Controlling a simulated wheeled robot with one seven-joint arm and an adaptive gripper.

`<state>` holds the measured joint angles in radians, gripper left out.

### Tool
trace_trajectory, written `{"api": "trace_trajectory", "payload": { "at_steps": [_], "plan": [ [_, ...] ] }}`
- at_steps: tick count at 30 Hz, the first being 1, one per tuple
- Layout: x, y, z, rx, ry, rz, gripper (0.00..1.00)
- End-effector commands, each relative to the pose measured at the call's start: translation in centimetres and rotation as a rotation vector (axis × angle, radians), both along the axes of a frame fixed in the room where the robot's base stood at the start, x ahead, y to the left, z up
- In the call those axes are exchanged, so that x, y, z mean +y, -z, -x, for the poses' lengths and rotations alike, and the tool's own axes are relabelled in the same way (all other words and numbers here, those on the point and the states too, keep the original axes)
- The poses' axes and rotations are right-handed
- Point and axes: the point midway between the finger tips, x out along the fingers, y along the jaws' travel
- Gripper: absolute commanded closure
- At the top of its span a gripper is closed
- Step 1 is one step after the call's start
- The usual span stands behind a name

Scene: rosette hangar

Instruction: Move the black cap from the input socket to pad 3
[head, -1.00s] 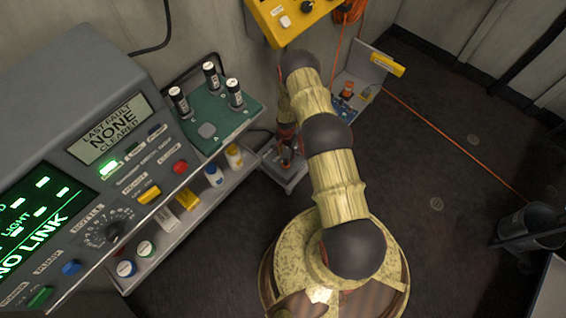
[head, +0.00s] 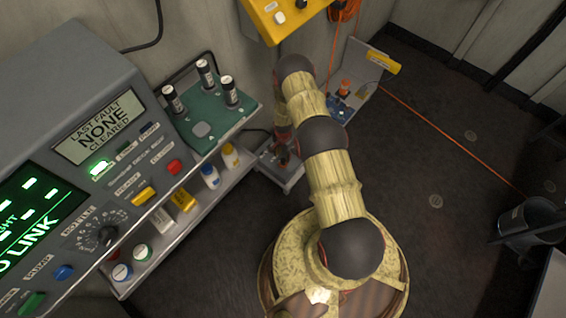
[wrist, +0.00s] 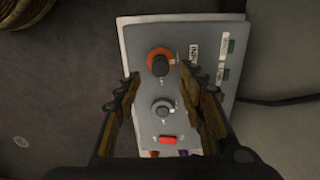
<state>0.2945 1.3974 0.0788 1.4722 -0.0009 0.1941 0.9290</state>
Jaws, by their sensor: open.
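In the wrist view, a dark round cap (wrist: 160,66) sits in an orange ring on a grey panel (wrist: 205,30). A label beside it seems to read INPUT. Below it on the panel are a small grey round knob or socket (wrist: 162,109) and a red button (wrist: 167,140). My gripper (wrist: 160,74) is open and empty above the panel, its fingertips to the left and right of the cap, with a gap on each side. In the head view my gripper (head: 283,152) is low behind my arm, over a small grey stand (head: 283,177), and mostly hidden. I cannot identify pad 3.
A console (head: 80,80) stands at the left. Beside it a green board (head: 205,130) holds several black-and-white cylinders, above a shelf (head: 190,225) of bottles. A yellow box (head: 283,18) is on the wall. A bucket (head: 530,222) stands at right on open dark floor.

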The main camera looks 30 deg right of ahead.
Motion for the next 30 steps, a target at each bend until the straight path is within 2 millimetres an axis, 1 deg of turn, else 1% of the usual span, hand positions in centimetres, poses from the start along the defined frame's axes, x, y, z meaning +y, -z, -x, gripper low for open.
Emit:
{"api": "trace_trajectory", "payload": {
  "at_steps": [1, 6, 9, 12, 17, 30],
  "plan": [
    [0.0, 1.1, 0.0, 0.0, 0.0, 0.0, 0.6],
    [0.0, 3.5, -0.1, -0.001, 0.0, 0.001, 0.6],
    [0.0, 4.8, -0.1, -0.001, 0.0, 0.001, 0.6],
    [0.0, 5.4, -0.1, -0.001, 0.0, 0.001, 0.6],
    [0.0, 6.0, -0.1, -0.001, 0.0, 0.001, 0.6],
    [0.0, 5.9, -0.1, -0.001, 0.0, 0.001, 0.6]
  ]
}}
